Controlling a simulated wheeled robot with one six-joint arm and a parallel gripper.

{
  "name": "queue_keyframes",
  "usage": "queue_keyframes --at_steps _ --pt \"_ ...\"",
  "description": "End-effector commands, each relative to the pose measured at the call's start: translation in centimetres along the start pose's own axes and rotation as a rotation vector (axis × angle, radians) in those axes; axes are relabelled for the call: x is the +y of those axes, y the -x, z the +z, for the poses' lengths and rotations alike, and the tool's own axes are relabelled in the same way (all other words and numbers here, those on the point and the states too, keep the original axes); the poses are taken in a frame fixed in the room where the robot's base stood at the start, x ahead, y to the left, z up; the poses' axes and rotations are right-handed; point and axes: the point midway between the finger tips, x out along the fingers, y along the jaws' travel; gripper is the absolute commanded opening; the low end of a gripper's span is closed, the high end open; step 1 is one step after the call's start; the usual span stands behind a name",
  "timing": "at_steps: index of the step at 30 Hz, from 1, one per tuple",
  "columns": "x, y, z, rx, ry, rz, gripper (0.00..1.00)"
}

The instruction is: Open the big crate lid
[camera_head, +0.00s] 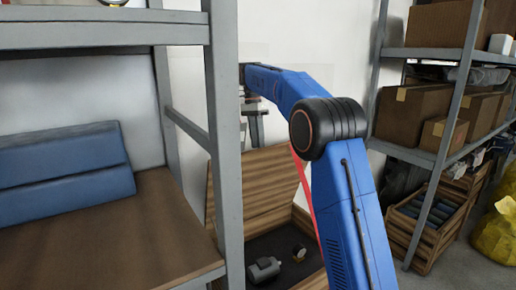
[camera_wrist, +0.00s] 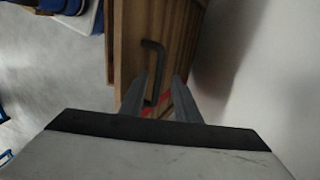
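The big wooden crate (camera_head: 316,226) stands on the floor against the wall. Its plank lid (camera_head: 265,180) is raised, standing steeply and leaning back. The crate's dark inside is visible. My gripper (camera_head: 254,128) is above the lid's upper edge in the head view, partly hidden by the shelf post. In the wrist view, my gripper (camera_wrist: 159,80) has its two fingers apart. The dark bar handle (camera_wrist: 154,58) on the lid (camera_wrist: 178,35) shows close to and between the fingers. I cannot tell whether they touch it.
A grey motor-like part (camera_head: 264,269) and a small round part (camera_head: 299,253) lie in the crate. A grey shelf post (camera_head: 226,140) stands close on the left. A red strap (camera_head: 302,182) runs beside my arm. Shelves with cardboard boxes (camera_head: 411,113) stand on the right.

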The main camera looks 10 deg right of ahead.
Motion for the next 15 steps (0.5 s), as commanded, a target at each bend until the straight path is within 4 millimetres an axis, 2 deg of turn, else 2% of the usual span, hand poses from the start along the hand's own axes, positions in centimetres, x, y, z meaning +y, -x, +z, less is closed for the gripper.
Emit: queue_keyframes --at_steps 6,15 --pt "-0.1 3.0 0.0 0.000 0.001 -0.001 0.30" --pt "-0.1 4.6 0.1 0.000 0.001 0.000 0.30"
